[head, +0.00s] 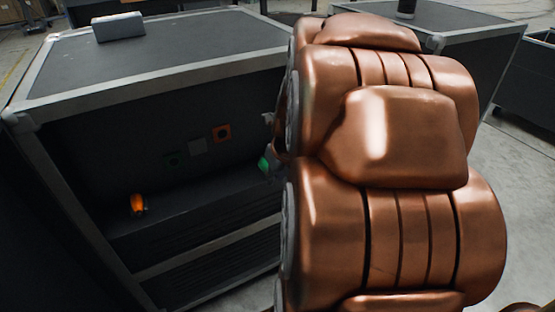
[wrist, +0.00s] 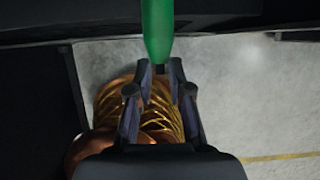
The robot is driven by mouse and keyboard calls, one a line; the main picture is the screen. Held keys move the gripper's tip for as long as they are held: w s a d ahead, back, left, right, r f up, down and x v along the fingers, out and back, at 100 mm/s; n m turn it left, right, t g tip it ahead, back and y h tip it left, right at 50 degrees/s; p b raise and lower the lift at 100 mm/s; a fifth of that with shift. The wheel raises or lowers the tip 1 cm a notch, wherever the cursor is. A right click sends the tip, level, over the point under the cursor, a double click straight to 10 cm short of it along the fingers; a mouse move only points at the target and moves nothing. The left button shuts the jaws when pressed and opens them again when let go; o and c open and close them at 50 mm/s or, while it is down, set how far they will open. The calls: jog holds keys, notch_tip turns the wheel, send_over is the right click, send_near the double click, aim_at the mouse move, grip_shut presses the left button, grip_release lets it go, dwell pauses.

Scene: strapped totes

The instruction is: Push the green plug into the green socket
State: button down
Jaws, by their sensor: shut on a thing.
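The green plug (head: 264,164) shows in the head view just left of my copper-coloured arm, in front of the dark case. In the wrist view the green plug (wrist: 157,30) extends from between my fingertips to the top edge. My gripper (wrist: 160,69) is shut on its near end; in the head view the gripper is mostly hidden by my arm. A dark, greenish socket (head: 173,158) sits at the left of a row on the case's shaded inner wall; it looks like the green socket. The plug is apart from it, to its right.
The row also has a grey socket (head: 197,147) and an orange socket (head: 222,132). An orange plug (head: 138,204) stands on the ledge below. The case (head: 40,88) has a metal-edged top with a grey box (head: 118,27) on it. Another case (head: 470,22) stands behind at right.

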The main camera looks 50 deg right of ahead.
jog(key=s+a+p, duration=0.1)
jog(key=s+a, duration=0.3)
jog(key=shift+a+r, duration=0.3)
jog(key=shift+a, duration=0.1)
jog(key=shift+d, duration=0.1)
